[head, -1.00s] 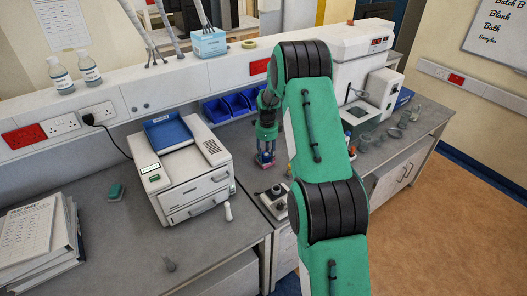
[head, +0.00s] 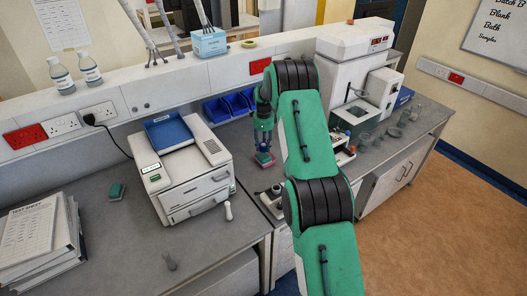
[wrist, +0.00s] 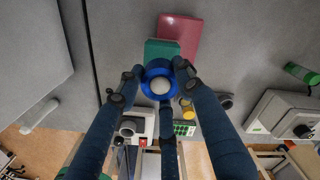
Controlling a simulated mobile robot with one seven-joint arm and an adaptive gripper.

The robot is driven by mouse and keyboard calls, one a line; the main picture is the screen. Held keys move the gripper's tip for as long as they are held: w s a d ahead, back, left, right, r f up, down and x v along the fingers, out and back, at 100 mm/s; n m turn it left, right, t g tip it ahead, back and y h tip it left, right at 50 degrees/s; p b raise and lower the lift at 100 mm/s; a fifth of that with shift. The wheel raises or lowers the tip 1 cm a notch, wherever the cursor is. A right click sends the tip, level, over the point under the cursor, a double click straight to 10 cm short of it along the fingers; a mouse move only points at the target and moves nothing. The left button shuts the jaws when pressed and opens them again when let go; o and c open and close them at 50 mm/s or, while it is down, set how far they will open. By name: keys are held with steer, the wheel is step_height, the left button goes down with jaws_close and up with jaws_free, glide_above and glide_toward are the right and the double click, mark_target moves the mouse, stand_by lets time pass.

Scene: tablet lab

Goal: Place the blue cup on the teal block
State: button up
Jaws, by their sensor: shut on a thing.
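The blue cup (wrist: 158,72) is held between the fingers of my gripper (wrist: 159,80) in the wrist view, seen from above with a pale round inside. The teal block (wrist: 160,48) lies just beyond the cup, partly covered by it in that view. I cannot tell whether cup and block touch.
A white machine (head: 190,170) stands to the left, blue bins (head: 228,106) behind. A green cylinder (wrist: 302,73) lies to the right.

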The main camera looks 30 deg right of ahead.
mark_target(263, 151)
steer(key=shift+f+p, duration=0.35)
steer(key=shift+f, duration=1.4)
steer(key=shift+f, duration=0.1)
steer(key=o, duration=1.2)
step_height(263, 151, up, 12)
steer(key=shift+r+b, duration=0.1)
steer(key=shift+b, duration=0.6)
steer(key=shift+r, duration=0.1)
